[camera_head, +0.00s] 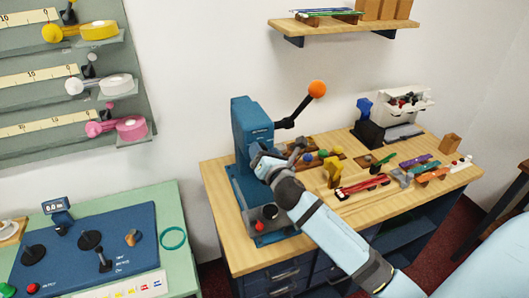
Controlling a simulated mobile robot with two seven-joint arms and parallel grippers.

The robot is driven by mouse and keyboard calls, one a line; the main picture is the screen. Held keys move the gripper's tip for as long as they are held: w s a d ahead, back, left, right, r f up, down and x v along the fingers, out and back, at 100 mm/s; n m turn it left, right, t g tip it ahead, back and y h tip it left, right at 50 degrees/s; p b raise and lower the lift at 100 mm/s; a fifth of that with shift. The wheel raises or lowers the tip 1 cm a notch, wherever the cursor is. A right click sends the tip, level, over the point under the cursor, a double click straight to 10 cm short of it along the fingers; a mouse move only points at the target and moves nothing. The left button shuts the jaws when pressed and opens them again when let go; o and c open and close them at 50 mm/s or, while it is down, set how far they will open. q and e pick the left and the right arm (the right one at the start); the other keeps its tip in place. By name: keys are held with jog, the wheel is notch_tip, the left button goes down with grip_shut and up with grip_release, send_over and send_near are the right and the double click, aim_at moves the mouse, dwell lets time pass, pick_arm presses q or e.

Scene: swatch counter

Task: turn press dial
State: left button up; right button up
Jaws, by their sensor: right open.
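A blue press (250,120) stands on the left end of the wooden workbench. Its black lever (298,112) rises to the right and ends in an orange ball (317,88). My right arm comes in from the lower right. My right gripper (258,157) is open at the front of the press column, with its tips close to it. I cannot tell whether they touch. No press dial shows clearly; the gripper covers that part of the press front. A dark round part (270,211) stands on the press base below. My left gripper is out of view.
Small coloured tools and clamps (362,186) lie on the workbench (436,200) to the right of my arm. A green table (172,207) with a blue control panel (130,222) stands at the left. A shelf (345,27) hangs above. Tape racks hang on the left wall.

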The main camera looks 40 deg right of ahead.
jog(key=c, duration=0.9)
jog(key=shift+m, duration=0.4)
jog(key=m+p, duration=0.4)
jog(key=m, duration=1.9)
jog(key=shift+f+p, duration=0.1)
jog(key=shift+p, duration=0.3)
